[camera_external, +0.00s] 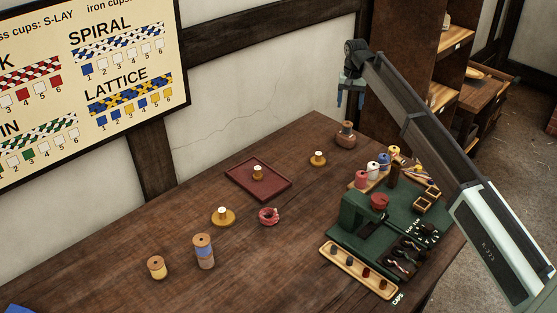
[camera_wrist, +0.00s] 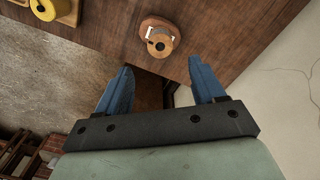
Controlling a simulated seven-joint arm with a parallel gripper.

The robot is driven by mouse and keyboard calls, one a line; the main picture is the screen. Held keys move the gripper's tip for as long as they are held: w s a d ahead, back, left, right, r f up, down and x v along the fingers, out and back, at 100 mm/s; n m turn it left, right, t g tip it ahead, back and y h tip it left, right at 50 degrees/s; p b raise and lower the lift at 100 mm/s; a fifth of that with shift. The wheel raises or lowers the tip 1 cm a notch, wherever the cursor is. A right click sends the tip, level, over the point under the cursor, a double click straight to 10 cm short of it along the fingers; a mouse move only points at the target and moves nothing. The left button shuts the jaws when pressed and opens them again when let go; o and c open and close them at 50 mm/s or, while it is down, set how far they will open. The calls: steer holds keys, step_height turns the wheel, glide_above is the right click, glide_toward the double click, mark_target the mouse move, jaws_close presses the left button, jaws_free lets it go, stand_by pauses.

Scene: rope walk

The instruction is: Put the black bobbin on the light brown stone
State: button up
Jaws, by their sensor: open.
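I cannot pick out a black bobbin with certainty. A dark brown upright cylinder (camera_external: 394,173) stands by the thread rack. No thing reads clearly as a light brown stone. A brown round-based piece (camera_external: 345,136) sits at the table's far end; a brown piece with a light brown top and a white tag (camera_wrist: 159,38) is near the top of the wrist view. My gripper (camera_external: 350,98) hangs above the table's far end, with blue fingers. In the wrist view my gripper (camera_wrist: 160,68) is open, its fingers apart with nothing between them.
A red tray (camera_external: 239,185) holds a pegged piece. A green machine (camera_external: 350,215) and a caps tray (camera_external: 333,254) occupy the right. The front middle is clear.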

steer(key=shift+r, duration=0.8)
